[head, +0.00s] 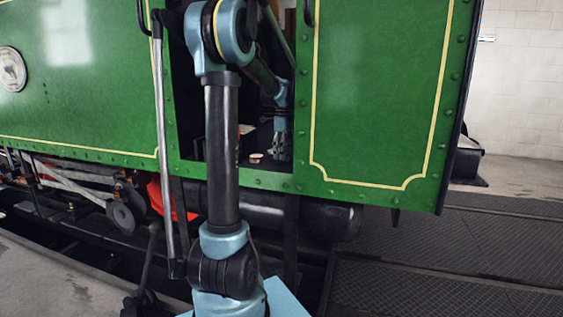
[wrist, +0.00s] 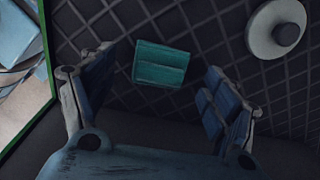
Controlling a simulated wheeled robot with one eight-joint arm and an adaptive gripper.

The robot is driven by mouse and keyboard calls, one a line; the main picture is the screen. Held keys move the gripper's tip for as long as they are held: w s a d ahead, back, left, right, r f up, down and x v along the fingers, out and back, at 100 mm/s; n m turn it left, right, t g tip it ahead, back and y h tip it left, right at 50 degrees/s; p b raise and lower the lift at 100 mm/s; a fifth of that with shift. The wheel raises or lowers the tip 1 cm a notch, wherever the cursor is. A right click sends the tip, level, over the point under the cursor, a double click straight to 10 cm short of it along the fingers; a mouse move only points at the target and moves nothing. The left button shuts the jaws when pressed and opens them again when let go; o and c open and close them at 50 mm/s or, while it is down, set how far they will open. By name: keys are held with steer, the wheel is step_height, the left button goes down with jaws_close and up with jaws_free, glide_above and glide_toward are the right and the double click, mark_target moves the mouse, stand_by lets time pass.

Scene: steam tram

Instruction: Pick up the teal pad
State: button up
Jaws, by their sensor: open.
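The teal pad (wrist: 160,64) lies on a dark tiled floor in the wrist view, a small flat rectangle with a line across it. My gripper (wrist: 157,95) is open and empty, its two fingers apart to the left and right of the pad in the picture. The pad shows beyond the fingers, and no contact is visible. In the head view my gripper (head: 279,147) hangs pointing down inside the green tram's doorway. I cannot make out the pad in the head view.
A pale round object with a dark knob (wrist: 277,28) lies right of the pad. A small round object (head: 256,158) sits on the doorway floor. Green tram panels (head: 375,90) flank the narrow doorway, and a grey handrail (head: 163,130) stands at its left.

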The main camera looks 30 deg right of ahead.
steer(key=shift+f, duration=0.85)
steer(key=c, duration=1.1)
steer(key=shift+r, duration=0.1)
step_height(320, 180, up, 10)
steer(key=shift+f, duration=0.1)
